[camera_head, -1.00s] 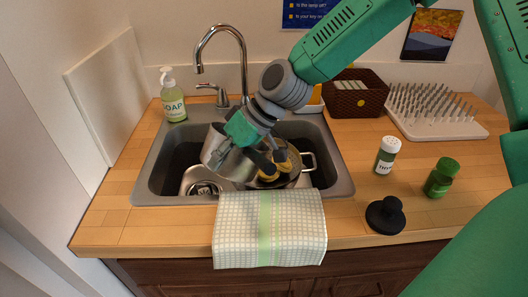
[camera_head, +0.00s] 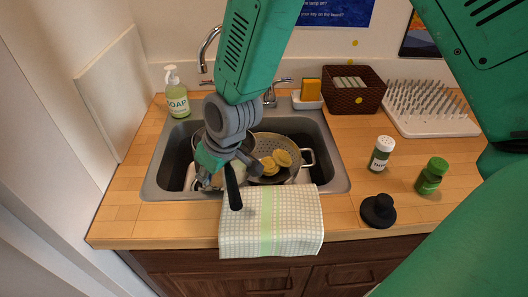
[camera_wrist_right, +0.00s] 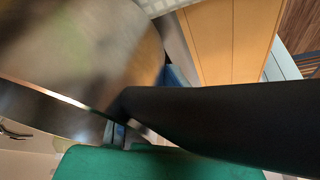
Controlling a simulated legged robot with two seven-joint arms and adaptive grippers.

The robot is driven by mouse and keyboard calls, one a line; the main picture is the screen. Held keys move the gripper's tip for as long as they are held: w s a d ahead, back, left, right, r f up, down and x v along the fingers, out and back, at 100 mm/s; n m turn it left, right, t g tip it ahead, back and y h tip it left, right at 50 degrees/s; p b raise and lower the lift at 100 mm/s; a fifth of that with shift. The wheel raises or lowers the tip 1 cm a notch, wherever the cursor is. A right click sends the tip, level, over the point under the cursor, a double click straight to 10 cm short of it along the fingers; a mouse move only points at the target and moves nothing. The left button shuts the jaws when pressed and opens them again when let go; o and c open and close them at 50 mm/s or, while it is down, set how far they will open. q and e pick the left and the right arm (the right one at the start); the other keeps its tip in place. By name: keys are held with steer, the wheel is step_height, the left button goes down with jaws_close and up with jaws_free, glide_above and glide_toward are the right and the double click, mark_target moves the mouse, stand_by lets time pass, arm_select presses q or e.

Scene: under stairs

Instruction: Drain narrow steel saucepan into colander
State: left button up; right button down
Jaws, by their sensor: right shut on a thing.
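The steel saucepan is over the left part of the sink, mostly hidden behind my right arm in the head view. Its black handle (camera_head: 233,188) points toward the front edge. My right gripper (camera_head: 213,172) is shut on the handle. In the wrist view the shiny steel wall of the saucepan (camera_wrist_right: 80,55) fills the upper left, blurred, with the black handle across the right. The colander (camera_head: 288,145) sits in the right of the sink, with several yellow pieces (camera_head: 272,163) in it. My left gripper is not in view.
A checked towel (camera_head: 295,222) hangs over the sink's front edge (camera_head: 335,190). A soap bottle (camera_head: 177,98) stands behind left. A sponge (camera_head: 311,90), brown basket (camera_head: 370,88), drying rack (camera_head: 440,125), shaker (camera_head: 381,155), green jar (camera_head: 431,176) and black stopper (camera_head: 378,212) are right.

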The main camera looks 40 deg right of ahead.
steer(key=h+p, duration=0.1)
steer(key=p, duration=0.1)
steer(key=shift+a+r+p, duration=0.3)
steer(key=shift+a+p, duration=0.05)
steer(key=shift+p, duration=0.05)
steer(key=shift+f+h, duration=0.1)
steer(key=shift+h, duration=0.2)
steer(key=shift+s, duration=0.1)
step_height(320, 180, up, 4)
steer(key=p, duration=0.3)
steer(key=shift+d+p, duration=0.1)
steer(key=shift+p, duration=0.25)
steer(key=shift+f, duration=0.1)
steer(key=shift+f, duration=0.1)
